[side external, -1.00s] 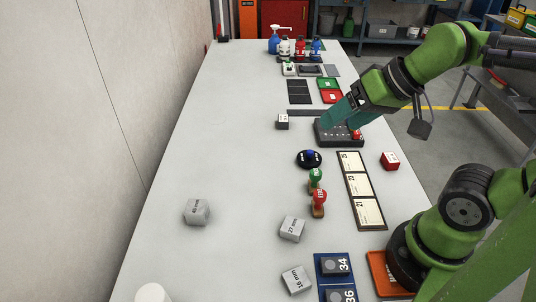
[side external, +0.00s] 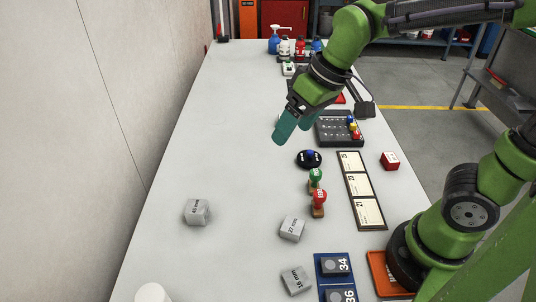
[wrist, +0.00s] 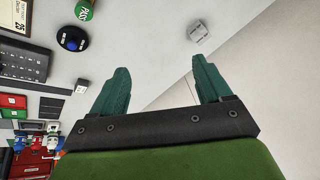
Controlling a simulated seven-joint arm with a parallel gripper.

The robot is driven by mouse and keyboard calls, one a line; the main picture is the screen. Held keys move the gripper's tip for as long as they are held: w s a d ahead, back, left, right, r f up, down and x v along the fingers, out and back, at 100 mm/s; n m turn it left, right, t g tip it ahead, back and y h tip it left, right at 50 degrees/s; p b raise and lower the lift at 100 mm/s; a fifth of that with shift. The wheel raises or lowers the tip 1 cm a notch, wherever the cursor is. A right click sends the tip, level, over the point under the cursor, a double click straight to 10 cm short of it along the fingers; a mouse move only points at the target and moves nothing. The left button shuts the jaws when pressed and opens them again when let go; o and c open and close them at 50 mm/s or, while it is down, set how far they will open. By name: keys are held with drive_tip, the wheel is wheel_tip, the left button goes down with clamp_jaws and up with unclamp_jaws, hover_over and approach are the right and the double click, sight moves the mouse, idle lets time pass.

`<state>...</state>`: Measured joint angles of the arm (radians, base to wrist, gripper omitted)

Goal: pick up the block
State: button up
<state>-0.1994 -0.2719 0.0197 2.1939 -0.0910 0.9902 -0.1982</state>
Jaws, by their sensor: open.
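A grey block (side external: 197,212) with printed lettering sits alone on the left of the table. A grey block (wrist: 198,33), seemingly the same one, shows beyond the fingertips in the wrist view. Two more grey blocks are near the front: one marked 27 mm (side external: 291,228) and one marked 16 mm (side external: 296,280). Which block is meant is not clear. My gripper (side external: 295,128) is open and empty above the table, apart from these blocks. It also shows in the wrist view (wrist: 160,65), fingers spread.
A dark tray with coloured pegs (side external: 340,130), a black round button (side external: 308,159), green (side external: 316,179) and red (side external: 319,202) stamps, and a card frame (side external: 361,190) line the right side. Bottles (side external: 285,47) stand at the back. The left and middle table is mostly clear.

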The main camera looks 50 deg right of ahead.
drive_tip(key=w+a+f+n+g, duration=0.2)
drive_tip(key=w+a+f+n, duration=0.1)
drive_tip(key=w+a+n, duration=0.45)
drive_tip(key=n+g+h, duration=0.2)
drive_tip(key=n, duration=1.6)
hover_over(195, 206)
wheel_tip(195, 206, down, 3)
wheel_tip(195, 206, down, 11)
drive_tip(key=shift+s+d+r, duration=0.15)
drive_tip(key=shift+f, duration=2.85)
drive_tip(key=c, duration=1.2)
drive_tip(key=shift+r, duration=0.2)
